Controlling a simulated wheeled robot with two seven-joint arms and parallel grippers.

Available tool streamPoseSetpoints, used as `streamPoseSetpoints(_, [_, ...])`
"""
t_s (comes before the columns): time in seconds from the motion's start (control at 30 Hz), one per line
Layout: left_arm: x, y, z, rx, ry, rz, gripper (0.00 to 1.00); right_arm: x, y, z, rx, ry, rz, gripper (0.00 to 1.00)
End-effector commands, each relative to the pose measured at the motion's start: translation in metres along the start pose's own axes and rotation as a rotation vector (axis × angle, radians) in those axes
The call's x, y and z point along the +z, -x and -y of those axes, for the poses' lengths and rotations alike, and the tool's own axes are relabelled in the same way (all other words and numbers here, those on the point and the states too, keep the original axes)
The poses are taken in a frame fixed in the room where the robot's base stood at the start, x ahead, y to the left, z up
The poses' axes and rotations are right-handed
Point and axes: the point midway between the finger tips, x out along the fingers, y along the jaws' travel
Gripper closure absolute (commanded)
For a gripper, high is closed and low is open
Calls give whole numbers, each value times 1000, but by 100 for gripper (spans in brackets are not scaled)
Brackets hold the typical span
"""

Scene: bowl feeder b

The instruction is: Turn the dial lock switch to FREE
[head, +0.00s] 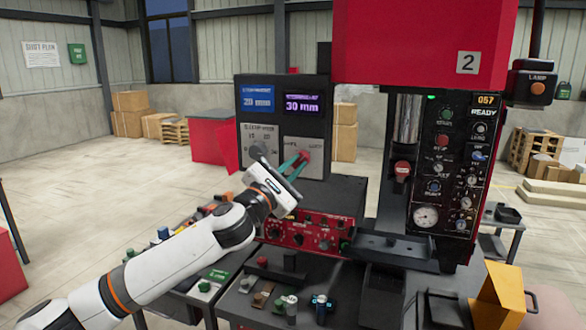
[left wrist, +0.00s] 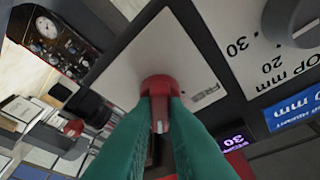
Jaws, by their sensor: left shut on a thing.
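The dial lock switch is a red knob (head: 304,156) on a pale square plate (head: 290,145) on the dark control panel. In the left wrist view the red knob (left wrist: 159,84) sits between the green fingers of my left gripper (left wrist: 160,108), which is shut on it. A white line shows on the knob between the fingers. The word FREE is on the plate (left wrist: 150,55) to the right of the knob in that view. In the head view my left gripper (head: 292,168) reaches the knob from below left. The fingers hide part of the knob and plate. My right gripper is out of view.
A large grey dial (head: 258,150) is on the plate left of the switch, with two lit displays (head: 302,104) above. A red control box (head: 310,233) stands below the panel. A press with a red head (head: 420,40) and black control column (head: 455,160) stands to the right.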

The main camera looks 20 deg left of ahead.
Motion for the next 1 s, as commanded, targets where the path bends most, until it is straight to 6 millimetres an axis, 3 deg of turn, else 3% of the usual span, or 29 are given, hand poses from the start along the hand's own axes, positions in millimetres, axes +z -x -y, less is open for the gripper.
streamPoseSetpoints(0.5, [-2, -1, -2, -169, 395, -4, 100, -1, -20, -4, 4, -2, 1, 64])
streamPoseSetpoints(1.0, [-6, -2, -3, -352, 835, -6, 100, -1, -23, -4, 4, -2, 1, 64])
